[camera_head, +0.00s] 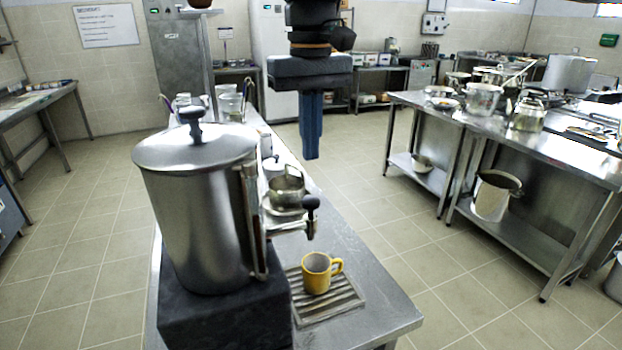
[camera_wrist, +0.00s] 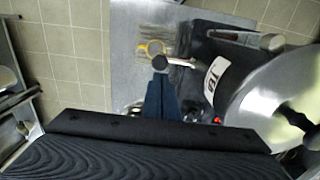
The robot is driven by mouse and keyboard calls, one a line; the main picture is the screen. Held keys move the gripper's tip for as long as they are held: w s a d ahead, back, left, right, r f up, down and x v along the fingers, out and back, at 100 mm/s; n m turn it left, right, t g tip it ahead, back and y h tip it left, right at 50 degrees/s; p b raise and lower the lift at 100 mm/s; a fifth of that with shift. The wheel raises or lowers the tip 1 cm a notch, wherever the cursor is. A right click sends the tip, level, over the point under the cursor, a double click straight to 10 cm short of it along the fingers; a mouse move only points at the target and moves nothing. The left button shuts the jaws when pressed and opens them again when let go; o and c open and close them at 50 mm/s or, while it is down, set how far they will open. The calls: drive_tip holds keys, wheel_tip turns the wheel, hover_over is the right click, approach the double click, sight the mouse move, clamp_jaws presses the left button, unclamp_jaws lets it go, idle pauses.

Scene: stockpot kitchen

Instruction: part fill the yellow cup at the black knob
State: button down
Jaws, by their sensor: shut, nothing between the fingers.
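The yellow cup (camera_head: 316,274) stands upright on a slatted drip tray (camera_head: 336,307), below the tap of a steel urn (camera_head: 204,215). Its handle points right, and I cannot tell what is inside. The black knob (camera_head: 311,203) sits on the tap at the urn's right side. My gripper (camera_head: 311,156) is shut and empty, pointing down, above the knob in the head view. In the wrist view, a dark round knob (camera_wrist: 160,62) shows just beyond my gripper's fingertips (camera_wrist: 160,78). The knob partly hides the cup (camera_wrist: 151,48) there.
The urn stands on a black block (camera_head: 228,318) on a steel counter (camera_head: 390,312). A small steel pot (camera_head: 287,187) and glass jars (camera_head: 230,104) stand farther back along it. A steel table (camera_head: 560,160) with pots is at the right, with open floor between.

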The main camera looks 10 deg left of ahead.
sight(312, 200)
wheel_tip(312, 200, down, 8)
drive_tip(key=p, duration=0.2)
drive_tip(key=shift+f+p, duration=0.25)
drive_tip(key=shift+p, duration=0.1)
drive_tip(key=shift+f, duration=0.95)
drive_tip(key=shift+s+d+f, duration=0.1)
drive_tip(key=shift+s+f, duration=0.05)
idle(1.1)
